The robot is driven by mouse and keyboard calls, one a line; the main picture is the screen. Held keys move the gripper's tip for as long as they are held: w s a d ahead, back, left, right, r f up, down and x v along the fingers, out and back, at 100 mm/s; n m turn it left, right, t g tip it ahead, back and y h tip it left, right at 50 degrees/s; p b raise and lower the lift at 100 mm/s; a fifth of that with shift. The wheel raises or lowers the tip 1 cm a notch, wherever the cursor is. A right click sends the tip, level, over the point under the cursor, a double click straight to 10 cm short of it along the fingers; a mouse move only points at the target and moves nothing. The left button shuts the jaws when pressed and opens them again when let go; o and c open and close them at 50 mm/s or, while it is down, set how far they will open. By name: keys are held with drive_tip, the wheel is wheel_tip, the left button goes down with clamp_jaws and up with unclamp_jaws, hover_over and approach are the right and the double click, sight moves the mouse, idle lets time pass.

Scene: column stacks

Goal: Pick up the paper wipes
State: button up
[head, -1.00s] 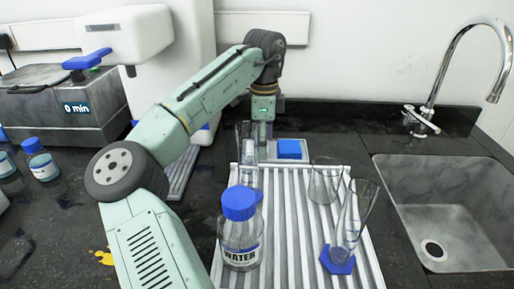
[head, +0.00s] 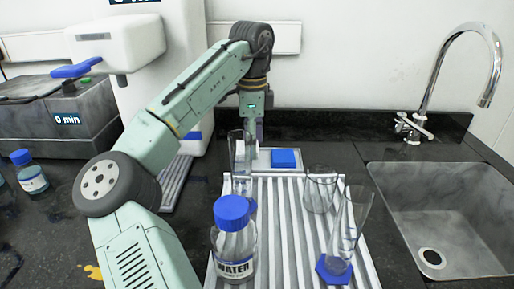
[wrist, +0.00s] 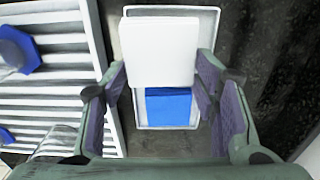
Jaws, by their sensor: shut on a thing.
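The paper wipes (wrist: 160,50) are a white, squarish stack between my fingertips in the wrist view. My gripper (wrist: 160,75) is shut on them, with one purple-padded finger at each side. In the head view my gripper (head: 256,135) is over the left part of a shallow pale tray (head: 264,160) at the back of the counter.
A ribbed white rack (head: 285,240) lies in front of the tray, carrying a blue-capped water bottle (head: 234,240), a beaker (head: 320,190) and tall glass cylinders (head: 350,225). A sink (head: 440,210) is at right. A wall and a white dispenser stand behind.

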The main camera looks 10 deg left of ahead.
drive_tip(key=s+a, duration=0.2)
drive_tip(key=s, duration=0.2)
drive_tip(key=s+a+r+b, duration=0.1)
drive_tip(key=s+a, duration=0.1)
drive_tip(key=s, duration=0.2)
drive_tip(key=s+a, duration=0.3)
drive_tip(key=s, duration=0.1)
drive_tip(key=shift+s+r+b, duration=0.2)
drive_tip(key=shift+s+b, duration=0.15)
drive_tip(key=shift+b, duration=0.05)
drive_tip(key=shift+o, duration=0.8)
drive_tip(key=c, duration=0.4)
drive_tip(key=shift+c, duration=0.2)
drive_tip(key=shift+s, duration=0.1)
